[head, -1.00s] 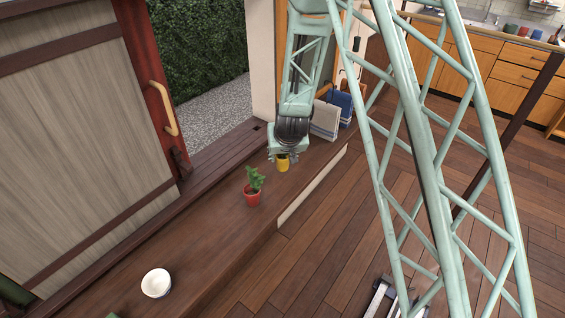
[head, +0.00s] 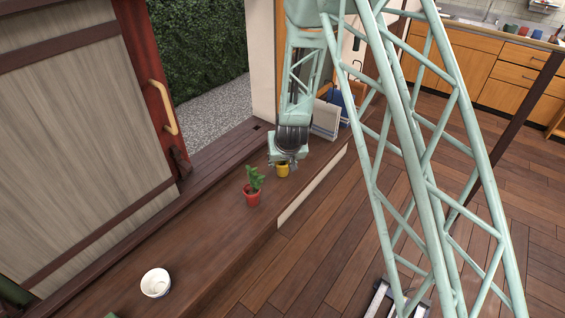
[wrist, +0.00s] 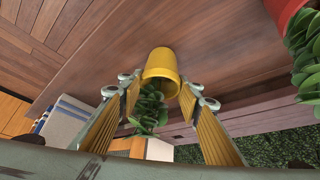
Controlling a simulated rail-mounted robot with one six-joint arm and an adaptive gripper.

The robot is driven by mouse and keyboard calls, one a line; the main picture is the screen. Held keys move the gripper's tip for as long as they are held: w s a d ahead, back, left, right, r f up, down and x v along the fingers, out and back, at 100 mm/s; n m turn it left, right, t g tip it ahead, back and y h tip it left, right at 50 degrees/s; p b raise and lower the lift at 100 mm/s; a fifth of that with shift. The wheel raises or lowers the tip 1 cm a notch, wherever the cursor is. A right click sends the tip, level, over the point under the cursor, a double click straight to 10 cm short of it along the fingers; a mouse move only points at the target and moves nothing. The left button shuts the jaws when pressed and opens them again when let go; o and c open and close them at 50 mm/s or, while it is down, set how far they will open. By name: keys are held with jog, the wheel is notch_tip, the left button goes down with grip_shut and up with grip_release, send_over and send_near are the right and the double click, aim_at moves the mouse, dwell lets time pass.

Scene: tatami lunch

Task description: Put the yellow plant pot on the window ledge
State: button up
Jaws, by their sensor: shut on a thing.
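The yellow plant pot (head: 282,171) is below my gripper (head: 284,164) in the head view, over the far part of the long wooden ledge (head: 215,228). I cannot tell whether its base touches the wood. In the wrist view the yellow pot (wrist: 160,66) is between the two fingertips of my gripper (wrist: 160,90), with its green leaves toward the palm. The gripper is shut on the pot.
A red pot with a green plant (head: 252,192) stands on the ledge close by, nearer the camera. A white bowl (head: 156,283) sits farther along. A pale striped object (head: 325,119) and a blue one stand behind the gripper. Wood between red pot and bowl is clear.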

jog(key=shift+f, duration=0.1)
jog(key=o, duration=0.9)
jog(key=shift+v, duration=1)
jog(key=shift+p+v, duration=0.6)
jog(key=shift+v, duration=4.55)
